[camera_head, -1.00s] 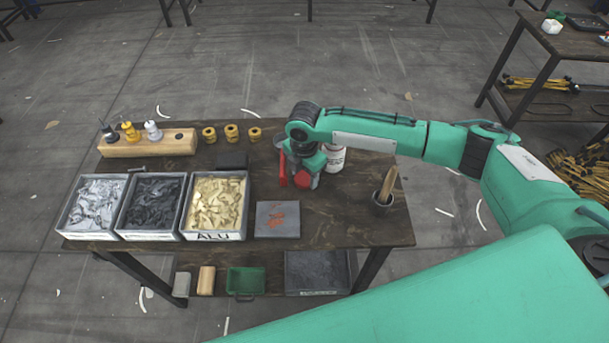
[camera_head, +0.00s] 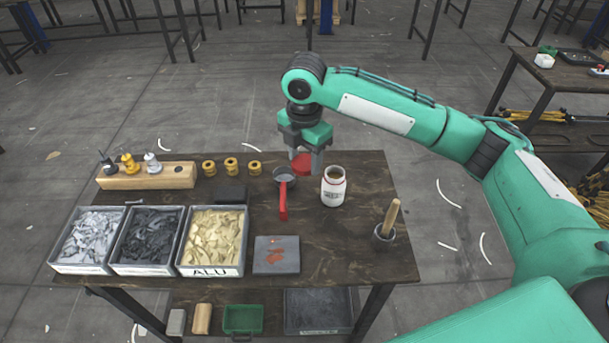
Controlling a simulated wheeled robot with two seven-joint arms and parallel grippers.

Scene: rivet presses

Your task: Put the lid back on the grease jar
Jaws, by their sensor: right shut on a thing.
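The grease jar (camera_head: 333,188) is a white jar with a label. It stands upright and open on the dark wooden table, right of the middle. My right gripper (camera_head: 303,163) is shut on the red lid (camera_head: 302,165) and holds it in the air, up and to the left of the jar in the picture. The lid is apart from the jar and partly hidden by the fingers. My left gripper is not in view.
A small pan with a red handle (camera_head: 283,206) lies left of the jar. A grey plate (camera_head: 277,255) lies in front.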

